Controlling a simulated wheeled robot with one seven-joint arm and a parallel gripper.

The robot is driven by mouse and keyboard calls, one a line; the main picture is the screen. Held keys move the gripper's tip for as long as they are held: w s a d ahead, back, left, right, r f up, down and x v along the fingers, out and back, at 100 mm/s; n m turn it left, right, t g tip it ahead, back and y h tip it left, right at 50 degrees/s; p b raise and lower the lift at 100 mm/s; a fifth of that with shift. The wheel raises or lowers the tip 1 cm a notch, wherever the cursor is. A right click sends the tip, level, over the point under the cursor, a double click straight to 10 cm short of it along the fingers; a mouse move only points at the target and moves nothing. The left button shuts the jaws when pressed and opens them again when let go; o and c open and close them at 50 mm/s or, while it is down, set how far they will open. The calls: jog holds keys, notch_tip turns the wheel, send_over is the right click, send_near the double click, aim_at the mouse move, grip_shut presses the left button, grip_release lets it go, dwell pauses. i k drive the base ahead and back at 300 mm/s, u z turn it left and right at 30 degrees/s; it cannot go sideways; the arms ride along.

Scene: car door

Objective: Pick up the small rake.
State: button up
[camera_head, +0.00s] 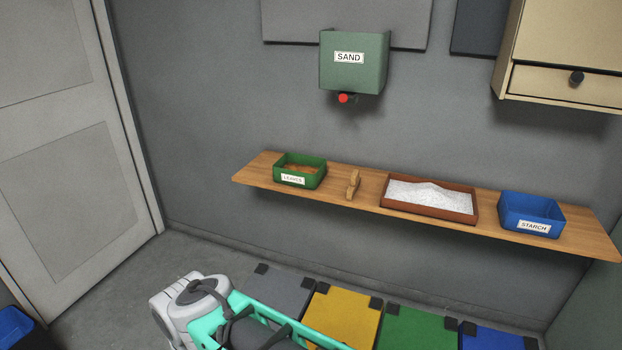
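A small wooden object (353,185), the likely small rake, stands on the wooden shelf (250,177) between the green leaves box and the brown tray. It is small in the picture, so its teeth cannot be made out. My arm's grey and teal links show at the bottom of the head view, well below the shelf. My gripper is not in view.
The shelf also bears a green box labelled LEAVES (312,181), a brown tray of white grains (428,212) and a blue STARCH box (530,213). A green SAND dispenser (353,75) hangs above. Coloured lidded bins (343,312) stand below. A cabinet (565,50) hangs right.

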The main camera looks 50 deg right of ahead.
aim_at(355, 178)
jog(key=i, duration=0.85)
jog(key=z, duration=1.05)
jog(key=i, duration=0.7)
jog(key=z, duration=0.85)
